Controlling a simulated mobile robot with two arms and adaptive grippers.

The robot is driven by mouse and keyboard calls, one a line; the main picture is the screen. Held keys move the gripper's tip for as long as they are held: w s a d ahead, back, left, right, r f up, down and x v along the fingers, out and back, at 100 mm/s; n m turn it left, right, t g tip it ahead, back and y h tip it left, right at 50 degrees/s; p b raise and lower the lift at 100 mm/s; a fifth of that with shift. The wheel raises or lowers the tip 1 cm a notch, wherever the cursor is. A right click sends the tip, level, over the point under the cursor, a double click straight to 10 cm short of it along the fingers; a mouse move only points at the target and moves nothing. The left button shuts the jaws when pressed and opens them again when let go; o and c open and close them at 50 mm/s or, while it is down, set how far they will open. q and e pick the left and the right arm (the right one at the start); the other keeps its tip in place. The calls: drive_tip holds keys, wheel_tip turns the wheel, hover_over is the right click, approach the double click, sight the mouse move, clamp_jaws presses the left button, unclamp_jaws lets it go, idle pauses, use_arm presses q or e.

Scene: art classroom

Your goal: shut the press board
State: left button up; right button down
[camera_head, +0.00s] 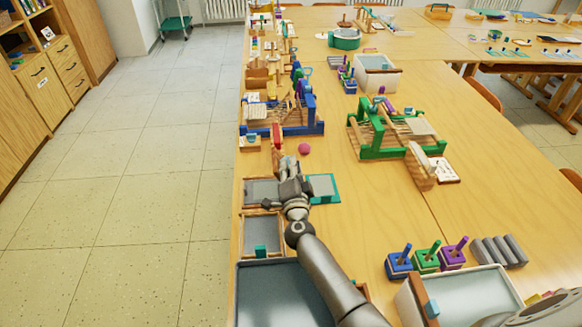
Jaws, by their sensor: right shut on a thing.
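A flat teal-edged board with a pale grey-green face, which looks like the press board (323,186), lies near the table's left edge. My right gripper (287,178) is at the board's left side, low over the table. It is shut, apparently on the board's near-left edge; the gripper itself hides the contact and any hinge. My left gripper is not in view.
Shallow wooden trays (262,227) and a large grey tray (284,262) lie nearer. A pink ball (304,148), a blue loom (286,130) and a green loom (366,151) stand beyond. The table (359,215) is clear right of the board.

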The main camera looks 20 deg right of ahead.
drive_tip(key=c, duration=1.4)
unclamp_jaws()
drive_tip(key=shift+c, duration=0.2)
drive_tip(key=v, duration=1.2)
